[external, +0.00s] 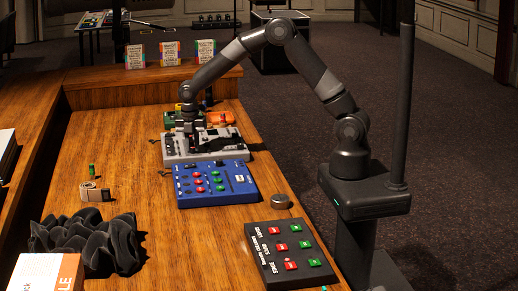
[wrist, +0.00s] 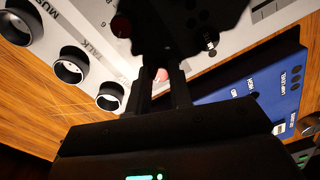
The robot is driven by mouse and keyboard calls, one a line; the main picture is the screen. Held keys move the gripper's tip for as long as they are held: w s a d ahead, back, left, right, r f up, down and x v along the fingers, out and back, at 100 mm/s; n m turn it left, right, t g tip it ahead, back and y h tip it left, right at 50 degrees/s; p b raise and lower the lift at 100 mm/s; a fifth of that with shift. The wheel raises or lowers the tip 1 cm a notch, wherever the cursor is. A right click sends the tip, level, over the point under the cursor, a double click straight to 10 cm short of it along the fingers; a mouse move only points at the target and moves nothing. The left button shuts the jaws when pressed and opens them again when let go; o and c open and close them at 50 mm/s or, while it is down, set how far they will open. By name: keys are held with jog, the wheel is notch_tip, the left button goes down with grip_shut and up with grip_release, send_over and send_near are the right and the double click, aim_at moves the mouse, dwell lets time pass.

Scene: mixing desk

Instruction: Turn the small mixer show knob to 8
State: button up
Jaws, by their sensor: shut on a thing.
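The small mixer (external: 215,150) is a light grey panel with dark controls on the wooden desk. My gripper (external: 190,132) points down over its left part.
A blue button box (external: 215,184) lies just in front of the mixer, and also shows in the wrist view (wrist: 245,90). A black button box (external: 285,258) and a grey round knob (external: 281,201) are nearer. Orange and green devices stand behind. The desk's left middle (external: 135,165) is mostly clear.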

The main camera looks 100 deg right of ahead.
grip_shut()
jog(key=shift+m, duration=0.4)
jog(key=m, duration=0.3)
jog(key=shift+m, duration=0.4)
jog(key=m, duration=1.3)
jog(key=shift+m+t, duration=0.3)
jog(key=m, duration=0.5)
jog(key=shift+s, duration=0.1)
jog(key=shift+m, duration=0.4)
